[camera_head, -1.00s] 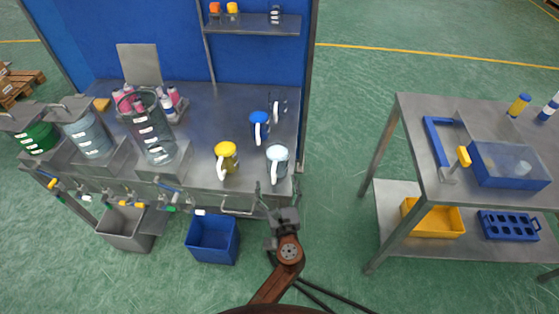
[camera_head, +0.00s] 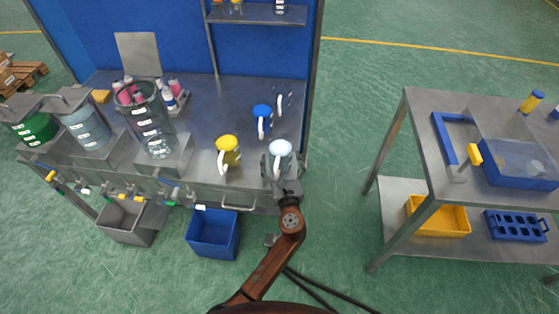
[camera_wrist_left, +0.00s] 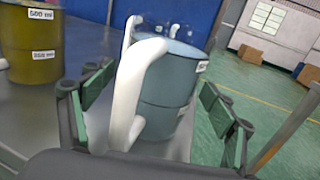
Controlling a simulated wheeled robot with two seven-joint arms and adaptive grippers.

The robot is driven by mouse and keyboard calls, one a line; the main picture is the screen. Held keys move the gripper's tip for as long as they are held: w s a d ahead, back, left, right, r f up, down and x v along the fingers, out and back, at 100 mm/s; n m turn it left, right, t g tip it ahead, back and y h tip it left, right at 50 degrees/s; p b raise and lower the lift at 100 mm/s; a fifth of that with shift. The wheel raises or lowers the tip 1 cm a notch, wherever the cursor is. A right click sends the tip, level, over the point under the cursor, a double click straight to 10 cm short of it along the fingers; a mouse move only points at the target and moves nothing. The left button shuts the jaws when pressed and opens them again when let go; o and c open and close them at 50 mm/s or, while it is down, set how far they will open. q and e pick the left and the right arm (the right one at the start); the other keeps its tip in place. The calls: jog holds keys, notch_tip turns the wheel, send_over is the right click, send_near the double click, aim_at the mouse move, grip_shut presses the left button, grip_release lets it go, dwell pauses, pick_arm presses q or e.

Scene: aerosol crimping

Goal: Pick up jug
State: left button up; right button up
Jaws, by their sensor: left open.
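The light blue jug (camera_head: 280,152) with a white handle stands at the front right of the steel workbench. My left gripper (camera_head: 281,172) is at its front, with its fingers to either side of the handle. In the left wrist view the open pads of my left gripper (camera_wrist_left: 155,110) stand apart, with the white handle (camera_wrist_left: 135,85) between them and the light blue body (camera_wrist_left: 170,85) behind. Neither pad visibly touches the handle. A yellow jug (camera_head: 229,150) stands to the left, also in the wrist view (camera_wrist_left: 28,45). A blue jug (camera_head: 262,118) and a clear jug (camera_head: 284,100) stand behind. My right gripper is not in view.
A tall clear vessel (camera_head: 151,120) and dispensers (camera_head: 86,128) stand further left on the workbench (camera_head: 205,100). A blue bin (camera_head: 213,233) is on the floor below. A second steel table (camera_head: 425,110) stands to the right, with open floor between.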

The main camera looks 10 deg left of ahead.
aim_at(282, 157)
pick_arm(q)
jog(key=shift+c, duration=0.5)
jog(key=c, duration=1.6)
jog(key=shift+r, duration=0.15)
jog(key=shift+c, duration=0.6)
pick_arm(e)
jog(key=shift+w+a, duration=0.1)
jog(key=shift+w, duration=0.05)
pick_arm(q)
jog(key=shift+r, duration=0.1)
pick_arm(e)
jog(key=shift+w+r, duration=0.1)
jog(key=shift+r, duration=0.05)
